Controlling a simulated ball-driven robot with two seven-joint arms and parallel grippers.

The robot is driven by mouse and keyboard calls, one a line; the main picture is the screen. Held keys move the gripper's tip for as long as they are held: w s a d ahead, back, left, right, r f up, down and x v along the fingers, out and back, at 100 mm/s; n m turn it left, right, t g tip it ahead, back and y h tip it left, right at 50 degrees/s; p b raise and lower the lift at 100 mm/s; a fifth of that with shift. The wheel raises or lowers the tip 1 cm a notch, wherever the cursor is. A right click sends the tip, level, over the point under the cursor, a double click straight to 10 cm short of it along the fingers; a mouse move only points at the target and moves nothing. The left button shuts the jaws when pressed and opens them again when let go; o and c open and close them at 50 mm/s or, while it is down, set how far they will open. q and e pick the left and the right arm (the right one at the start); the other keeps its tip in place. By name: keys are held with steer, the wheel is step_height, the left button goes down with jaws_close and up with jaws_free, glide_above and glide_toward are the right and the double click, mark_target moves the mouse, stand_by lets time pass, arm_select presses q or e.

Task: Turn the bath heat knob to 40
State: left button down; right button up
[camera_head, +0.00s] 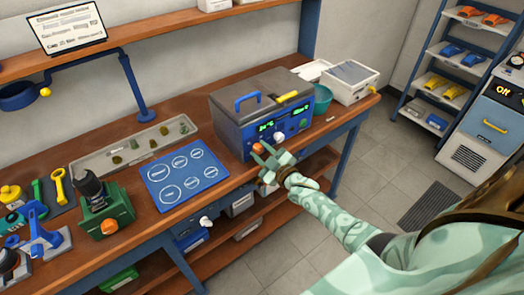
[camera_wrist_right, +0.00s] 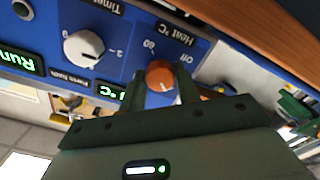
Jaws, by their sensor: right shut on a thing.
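The bath (camera_head: 232,128) is a dark grey box with a blue front panel on the right part of the bench. Its orange heat knob shows in the wrist view (camera_wrist_right: 160,73), under an upside-down "Heat °C" label with "60" and "Off" beside it. A short white mark shows on the knob's lower edge; the 40 mark cannot be made out. My right gripper (camera_head: 266,157) is at the panel's lower left; in the wrist view its fingers (camera_wrist_right: 162,82) are shut on the knob, one on each side. My left gripper is not in view.
A white timer knob (camera_wrist_right: 83,48) and green displays share the panel. A blue mat (camera_head: 158,202) with circles and a grey tray (camera_head: 98,162) lie to the left. A teal bowl (camera_head: 323,98) and white box (camera_head: 350,80) stand to the right. The floor in front is clear.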

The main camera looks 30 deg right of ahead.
steer(key=shift+f, duration=0.1)
stand_by(0.5)
steer(key=o, duration=1)
steer(key=shift+s, duration=0.5)
steer(key=s, duration=0.5)
steer(key=s+d+p, duration=0.1)
steer(key=s, duration=0.4)
steer(key=s+p, duration=0.1)
steer(key=s, duration=0.4)
steer(key=shift+s+d, duration=0.15)
